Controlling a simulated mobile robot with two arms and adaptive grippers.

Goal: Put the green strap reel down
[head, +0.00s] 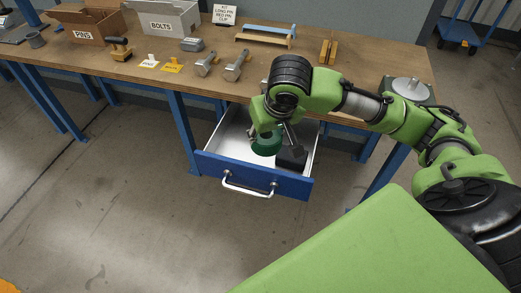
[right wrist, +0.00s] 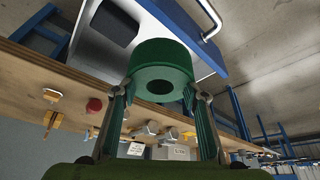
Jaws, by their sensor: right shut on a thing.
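The green strap reel (head: 266,146) is a dark green ring-shaped piece over the white inside of the open blue drawer (head: 252,180). My right gripper (head: 272,137) comes down from above and is shut on it. In the right wrist view the reel (right wrist: 162,58) sits between the two fingers, its round hole facing the camera. The drawer's white floor (right wrist: 185,25) shows beyond the reel. I cannot tell whether the reel touches that floor. My left gripper is not in view.
A black block (head: 291,157) lies in the drawer, right of the reel. The drawer's left part is bare. The workbench (head: 140,60) overhangs the drawer's back and holds a cardboard box (head: 88,22), a grey bolts bin (head: 163,20) and several metal couplers (head: 237,66).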

